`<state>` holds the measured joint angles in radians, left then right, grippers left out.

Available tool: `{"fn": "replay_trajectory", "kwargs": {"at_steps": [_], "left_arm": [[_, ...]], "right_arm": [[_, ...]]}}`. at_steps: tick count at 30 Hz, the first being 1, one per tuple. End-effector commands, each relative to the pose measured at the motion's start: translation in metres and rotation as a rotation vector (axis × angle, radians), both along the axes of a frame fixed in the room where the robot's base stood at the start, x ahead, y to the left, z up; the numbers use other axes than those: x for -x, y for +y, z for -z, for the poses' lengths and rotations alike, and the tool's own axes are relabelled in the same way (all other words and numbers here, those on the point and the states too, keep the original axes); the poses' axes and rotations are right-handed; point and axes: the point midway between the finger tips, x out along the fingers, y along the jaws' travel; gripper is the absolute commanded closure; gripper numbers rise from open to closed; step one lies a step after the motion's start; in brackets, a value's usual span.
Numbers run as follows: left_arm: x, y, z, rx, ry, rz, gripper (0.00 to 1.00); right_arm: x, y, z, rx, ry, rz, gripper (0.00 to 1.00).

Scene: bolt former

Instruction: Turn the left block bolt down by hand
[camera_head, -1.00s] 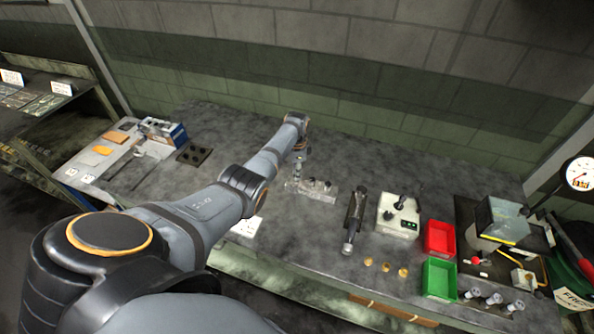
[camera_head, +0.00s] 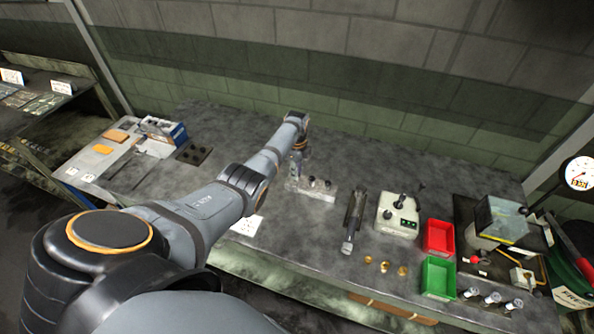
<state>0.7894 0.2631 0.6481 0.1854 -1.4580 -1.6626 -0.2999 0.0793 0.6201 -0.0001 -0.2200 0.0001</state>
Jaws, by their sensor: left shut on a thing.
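The grey metal block (camera_head: 318,192) stands on the workbench near the middle, with dark bolt heads (camera_head: 312,181) on its top. My left gripper (camera_head: 294,182) points down at the block's left end and is shut on the left block bolt. The bolt itself is hidden by the fingers, so its height in the block cannot be seen. My right gripper is not in view.
Right of the block lie a dark tool (camera_head: 354,220), a control box (camera_head: 397,216), a red bin (camera_head: 438,237) and a green bin (camera_head: 438,278). Several brass pieces (camera_head: 384,267) lie in front. A dark tray with holes (camera_head: 194,154) is at the left.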

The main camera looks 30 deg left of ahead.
Motion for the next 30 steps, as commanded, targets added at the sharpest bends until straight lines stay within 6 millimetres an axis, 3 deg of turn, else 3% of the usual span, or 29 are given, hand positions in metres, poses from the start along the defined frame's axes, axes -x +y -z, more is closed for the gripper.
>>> {"fn": "replay_trajectory", "kwargs": {"at_steps": [14, 15, 19, 30], "left_arm": [[-0.0029, 0.0004, -0.0032, -0.001, -0.009, 0.014, 1.00], [-0.0029, 0.0005, -0.0033, -0.001, -0.009, 0.013, 0.75], [-0.0023, 0.0004, -0.0027, -0.001, -0.007, 0.013, 0.57], [-0.0012, 0.0003, -0.0047, 0.000, -0.004, 0.013, 0.55]], "right_arm": [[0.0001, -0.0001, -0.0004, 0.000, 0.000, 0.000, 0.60], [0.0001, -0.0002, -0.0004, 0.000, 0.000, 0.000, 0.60], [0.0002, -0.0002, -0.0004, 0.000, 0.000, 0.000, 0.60], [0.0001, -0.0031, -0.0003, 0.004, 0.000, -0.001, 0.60]]}}
